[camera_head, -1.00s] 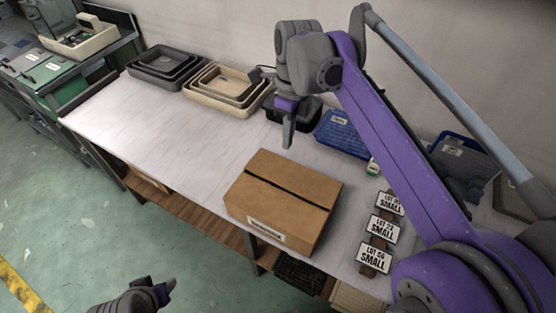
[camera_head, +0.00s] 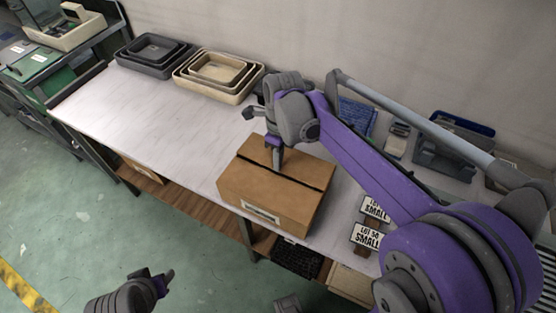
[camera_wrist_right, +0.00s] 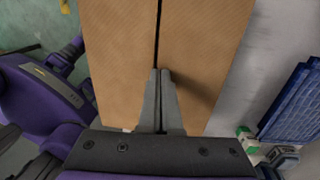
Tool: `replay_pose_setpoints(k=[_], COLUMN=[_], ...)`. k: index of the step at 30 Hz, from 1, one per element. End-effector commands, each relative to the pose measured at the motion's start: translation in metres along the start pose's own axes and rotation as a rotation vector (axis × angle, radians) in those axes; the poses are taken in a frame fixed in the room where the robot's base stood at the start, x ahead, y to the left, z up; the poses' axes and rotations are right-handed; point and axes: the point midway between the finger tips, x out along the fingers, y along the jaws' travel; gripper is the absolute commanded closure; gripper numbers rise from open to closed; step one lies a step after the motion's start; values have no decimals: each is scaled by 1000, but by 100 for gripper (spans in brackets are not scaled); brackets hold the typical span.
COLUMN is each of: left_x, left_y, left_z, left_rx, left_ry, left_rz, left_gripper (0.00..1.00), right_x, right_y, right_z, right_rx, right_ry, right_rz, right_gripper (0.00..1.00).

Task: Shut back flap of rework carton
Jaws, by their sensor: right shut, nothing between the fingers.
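The brown rework carton (camera_head: 232,190) stands on the white bench with a label on its front side. Its top flaps lie about flat, with a dark narrow gap between them. The back flap (camera_head: 312,172) is beyond that gap; it is to the right of the gap in the right wrist view (camera_wrist_right: 210,45). My right gripper (camera_head: 277,167) is shut and empty, pointing down over the top by the gap. Its fingertips (camera_wrist_right: 160,72) appear at the gap; I cannot tell if they touch. My left gripper (camera_head: 168,275) is in front of the bench, away from the carton.
Nested grey trays (camera_head: 122,52) and nested beige trays (camera_head: 180,78) stand at the back left. Lot signs (camera_head: 367,237) stand right of the carton.

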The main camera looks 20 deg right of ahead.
Motion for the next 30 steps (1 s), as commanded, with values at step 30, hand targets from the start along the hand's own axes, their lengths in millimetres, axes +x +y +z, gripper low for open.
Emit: replay_pose_setpoints(k=[30], left_x=[6], left_y=[0], left_z=[5], left_rx=[0], left_ry=[-3], left_rz=[0], left_gripper=[50], right_x=[18], right_y=[4], right_z=[0], right_rx=[-1], right_ry=[1], right_rz=[1], right_gripper=[100])
